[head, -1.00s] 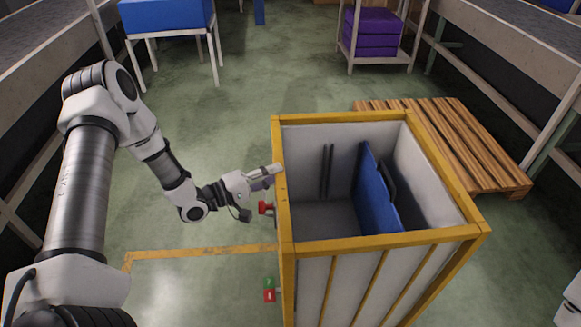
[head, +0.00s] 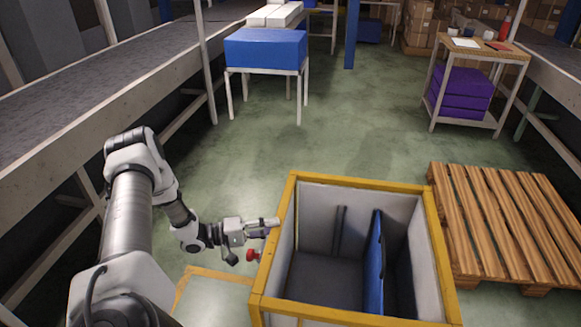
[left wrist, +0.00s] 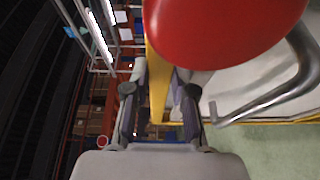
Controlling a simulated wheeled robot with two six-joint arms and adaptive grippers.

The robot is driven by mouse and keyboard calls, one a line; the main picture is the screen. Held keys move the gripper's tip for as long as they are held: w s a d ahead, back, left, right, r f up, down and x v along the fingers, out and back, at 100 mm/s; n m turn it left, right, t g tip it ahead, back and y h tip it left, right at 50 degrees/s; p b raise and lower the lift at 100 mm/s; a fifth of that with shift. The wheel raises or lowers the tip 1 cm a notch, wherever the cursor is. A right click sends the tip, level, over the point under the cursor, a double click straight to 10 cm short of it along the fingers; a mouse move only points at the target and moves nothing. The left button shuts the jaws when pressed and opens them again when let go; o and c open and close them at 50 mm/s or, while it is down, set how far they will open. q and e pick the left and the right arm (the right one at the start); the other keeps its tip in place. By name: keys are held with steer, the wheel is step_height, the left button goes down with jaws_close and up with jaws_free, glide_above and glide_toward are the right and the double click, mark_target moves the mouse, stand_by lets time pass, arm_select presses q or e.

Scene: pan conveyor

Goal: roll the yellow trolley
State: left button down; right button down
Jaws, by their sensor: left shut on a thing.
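The yellow trolley (head: 438,255) is an open-topped box with a yellow frame and pale walls. It stands at the lower middle of the head view, its near side cut off by the picture's edge. A blue divider (head: 374,265) stands upright inside it. My left gripper (head: 270,224) is at the trolley's left side, near the top rim. In the left wrist view, its fingers (left wrist: 160,95) are on either side of a yellow frame bar (left wrist: 156,75) and are shut on it. The exact contact is partly hidden. My right gripper is not in view.
A red knob (head: 252,255) sits on the trolley's left side; a red rounded thing (left wrist: 225,30) fills the top of the wrist view. A wooden pallet (head: 500,225) lies right of the trolley. A blue-topped table (head: 265,50) stands beyond. Open floor lies ahead.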

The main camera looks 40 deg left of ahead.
arm_select(q)
steer(key=s+a+p, duration=0.1)
steer(key=s+a, duration=0.4)
steer(key=a, duration=0.2)
steer(key=shift+a, duration=0.3)
steer(key=shift+s, duration=0.1)
steer(key=c, duration=1.2)
jaws_free()
steer(key=shift+c, duration=0.2)
steer(key=shift+p, duration=0.3)
steer(key=shift+a, duration=0.1)
steer(key=v, duration=1.2)
steer(key=shift+f, duration=0.15)
